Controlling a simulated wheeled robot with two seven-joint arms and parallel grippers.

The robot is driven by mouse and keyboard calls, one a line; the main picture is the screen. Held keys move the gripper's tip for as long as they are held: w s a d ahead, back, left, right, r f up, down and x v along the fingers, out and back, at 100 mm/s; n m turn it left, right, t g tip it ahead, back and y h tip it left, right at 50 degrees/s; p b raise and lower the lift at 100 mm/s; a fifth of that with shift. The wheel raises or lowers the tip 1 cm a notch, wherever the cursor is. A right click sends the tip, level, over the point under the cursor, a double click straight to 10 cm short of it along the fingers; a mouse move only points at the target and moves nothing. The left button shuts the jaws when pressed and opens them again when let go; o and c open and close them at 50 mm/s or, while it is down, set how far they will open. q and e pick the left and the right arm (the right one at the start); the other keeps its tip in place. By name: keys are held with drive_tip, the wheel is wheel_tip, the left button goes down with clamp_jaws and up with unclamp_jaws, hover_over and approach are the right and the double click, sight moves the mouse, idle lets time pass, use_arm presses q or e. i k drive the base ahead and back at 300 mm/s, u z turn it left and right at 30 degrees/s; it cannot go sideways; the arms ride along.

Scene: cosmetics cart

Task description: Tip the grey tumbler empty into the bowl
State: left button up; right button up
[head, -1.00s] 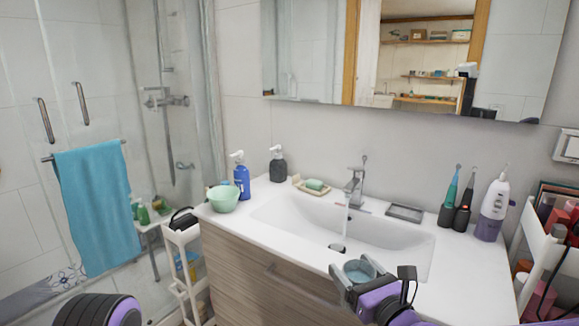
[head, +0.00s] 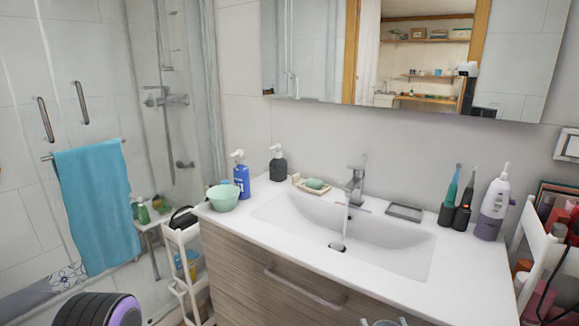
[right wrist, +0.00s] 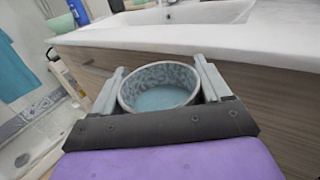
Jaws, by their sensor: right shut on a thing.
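The grey tumbler (right wrist: 160,74) sits between the fingers of my right gripper (right wrist: 158,80) in the right wrist view, its mouth towards the camera. Its inner wall is mottled grey, and pale blue shows at the bottom. The gripper is shut on it, in front of the vanity's drawer front. In the head view only a sliver of this gripper (head: 384,322) shows at the bottom edge. The mint-green bowl (head: 222,199) stands upright on the left end of the counter; the head view does not show what is inside. My left gripper is out of view.
A blue pump bottle (head: 242,180) stands right behind the bowl, with a dark one (head: 277,164) beyond. The sink (head: 300,220) has running water from the tap (head: 356,185). The counter's front edge lies between the tumbler and the sink.

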sight(223, 197)
drive_tip(key=u, duration=0.25)
drive_tip(key=k, duration=0.45)
drive_tip(key=u, duration=0.6)
drive_tip(key=i, duration=0.85)
drive_tip(key=z, duration=0.25)
